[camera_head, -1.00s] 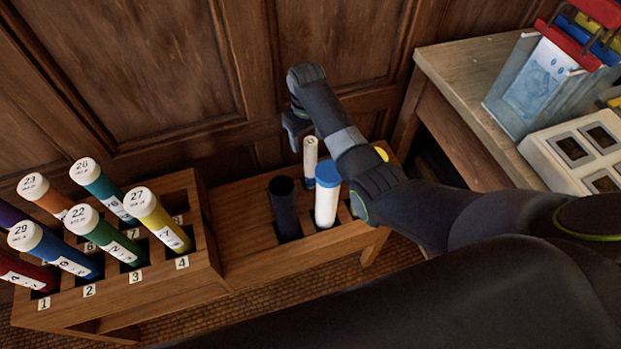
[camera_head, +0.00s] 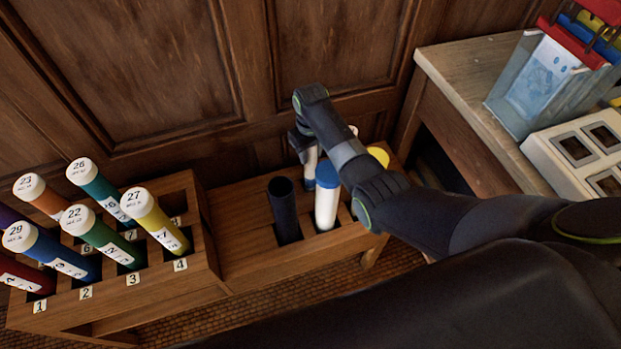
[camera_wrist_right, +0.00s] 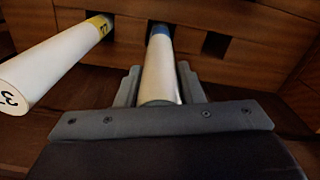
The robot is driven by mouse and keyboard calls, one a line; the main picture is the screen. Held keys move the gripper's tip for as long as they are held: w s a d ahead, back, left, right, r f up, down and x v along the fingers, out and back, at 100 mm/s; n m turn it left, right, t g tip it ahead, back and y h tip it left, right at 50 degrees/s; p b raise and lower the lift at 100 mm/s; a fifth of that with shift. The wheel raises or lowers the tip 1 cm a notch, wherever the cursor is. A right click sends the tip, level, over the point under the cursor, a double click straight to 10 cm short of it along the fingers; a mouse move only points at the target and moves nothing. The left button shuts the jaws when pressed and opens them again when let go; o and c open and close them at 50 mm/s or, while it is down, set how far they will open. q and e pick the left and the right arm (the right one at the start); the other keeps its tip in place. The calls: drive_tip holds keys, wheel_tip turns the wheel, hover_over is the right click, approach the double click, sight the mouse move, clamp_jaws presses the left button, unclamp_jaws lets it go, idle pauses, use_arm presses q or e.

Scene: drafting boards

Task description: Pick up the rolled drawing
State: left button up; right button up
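A slim white rolled drawing (camera_head: 311,166) with a blue band stands in the low wooden rack, mostly hidden behind my right gripper and the blue-capped tube. My right gripper (camera_head: 303,145) is over its upper part. In the right wrist view, the roll (camera_wrist_right: 160,76) lies between the two fingers (camera_wrist_right: 159,82), its blue band down at a rack slot. The fingers look open, with narrow gaps beside the roll. My left gripper is out of view.
Another white roll (camera_wrist_right: 50,62) with a yellow band is close left of the fingers.

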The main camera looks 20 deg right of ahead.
clamp_jaws()
